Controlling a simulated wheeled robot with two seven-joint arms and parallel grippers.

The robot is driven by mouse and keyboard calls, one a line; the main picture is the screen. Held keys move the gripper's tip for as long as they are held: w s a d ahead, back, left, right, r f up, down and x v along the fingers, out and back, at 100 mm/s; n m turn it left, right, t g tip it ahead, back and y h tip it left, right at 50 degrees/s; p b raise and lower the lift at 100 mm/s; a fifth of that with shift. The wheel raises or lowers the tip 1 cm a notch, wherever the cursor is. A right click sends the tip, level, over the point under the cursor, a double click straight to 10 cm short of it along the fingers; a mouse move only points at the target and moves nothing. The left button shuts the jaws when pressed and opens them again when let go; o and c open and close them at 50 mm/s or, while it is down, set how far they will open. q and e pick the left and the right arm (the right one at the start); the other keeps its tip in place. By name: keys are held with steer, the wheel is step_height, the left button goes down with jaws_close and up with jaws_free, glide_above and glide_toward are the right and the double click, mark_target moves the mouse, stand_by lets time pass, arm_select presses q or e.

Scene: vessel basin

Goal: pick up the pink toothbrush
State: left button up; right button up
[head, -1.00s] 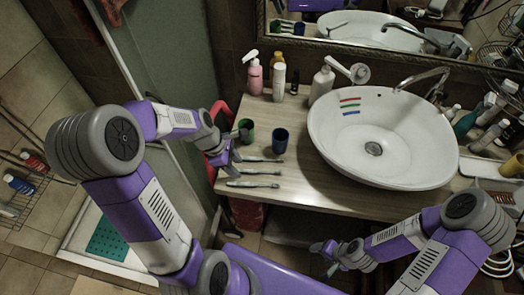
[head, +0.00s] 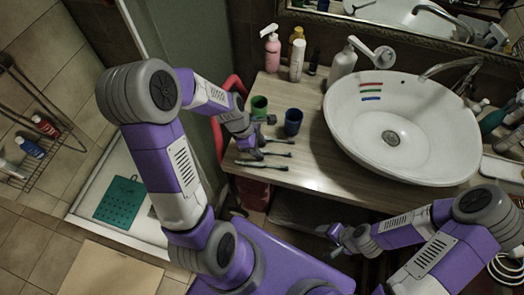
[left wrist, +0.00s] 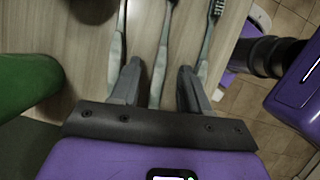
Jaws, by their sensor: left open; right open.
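Three toothbrushes lie side by side on the wooden counter: a far one (head: 278,141), a middle one (head: 275,153) and a near one (head: 264,165). None shows a clear pink, so I cannot tell which is the pink one. My left gripper (head: 258,143) is over their handle ends. In the left wrist view, my open left gripper (left wrist: 159,82) has the middle toothbrush (left wrist: 162,50) between its fingers; the others lie outside, one to the left (left wrist: 117,65) and one to the right (left wrist: 207,55). Contact cannot be told. My right gripper (head: 335,238) is open and empty, low before the counter.
A green cup (head: 259,105) stands close beside my left gripper, with a blue cup (head: 293,121) to its right. Bottles, one a pink pump bottle (head: 272,50), stand at the back. The white basin (head: 345,140) fills the counter's right.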

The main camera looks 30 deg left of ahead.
arm_select(q)
steer(key=shift+c, duration=0.3)
jaws_close()
